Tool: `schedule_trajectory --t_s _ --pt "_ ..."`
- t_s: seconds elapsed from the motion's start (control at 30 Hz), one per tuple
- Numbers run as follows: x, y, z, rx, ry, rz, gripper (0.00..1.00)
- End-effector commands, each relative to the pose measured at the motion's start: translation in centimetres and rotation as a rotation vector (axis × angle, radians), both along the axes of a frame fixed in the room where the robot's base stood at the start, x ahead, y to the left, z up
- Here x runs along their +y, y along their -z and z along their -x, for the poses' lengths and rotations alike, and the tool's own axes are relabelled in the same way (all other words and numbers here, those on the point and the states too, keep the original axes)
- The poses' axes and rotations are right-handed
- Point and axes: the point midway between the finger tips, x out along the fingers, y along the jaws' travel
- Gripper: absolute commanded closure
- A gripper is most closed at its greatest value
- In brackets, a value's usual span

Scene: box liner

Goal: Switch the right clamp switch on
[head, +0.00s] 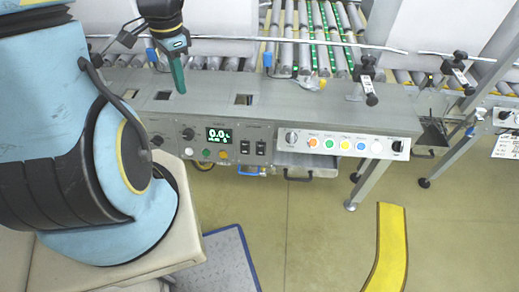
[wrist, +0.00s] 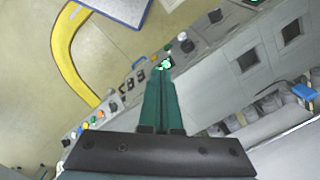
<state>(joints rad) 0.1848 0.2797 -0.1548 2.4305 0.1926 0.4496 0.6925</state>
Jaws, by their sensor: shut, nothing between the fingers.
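Two black switches sit side by side on the front panel, right of the green-lit display (head: 218,135). The right one (head: 261,148) and left one (head: 244,147) look alike; their labels and on/off positions are too small to read. In the wrist view the pair shows as small dark blocks left of the fingers, the right switch (wrist: 126,85) further down the panel. My gripper (head: 180,91) has green fingers, shut and empty, pointing down above the machine's top, left of and behind the switches. In the wrist view the closed fingertips (wrist: 161,76) overlap the panel near the display.
Knobs (head: 188,134) sit left of the display. A row of coloured buttons (head: 344,144) lies to the right. The grey machine top (head: 205,100) has square openings; a roller conveyor (head: 300,45) runs behind. Clear floor (head: 320,220) with a yellow strip (head: 390,245) lies in front.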

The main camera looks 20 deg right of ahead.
Motion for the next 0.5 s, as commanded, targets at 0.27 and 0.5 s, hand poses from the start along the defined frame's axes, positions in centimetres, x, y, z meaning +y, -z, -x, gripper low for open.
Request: schedule_trajectory --t_s 0.27,0.5 --pt "-6.5 6.8 0.4 0.135 0.895 0.002 1.00" --pt "-12.3 12.4 2.3 0.223 1.640 0.074 1.00"
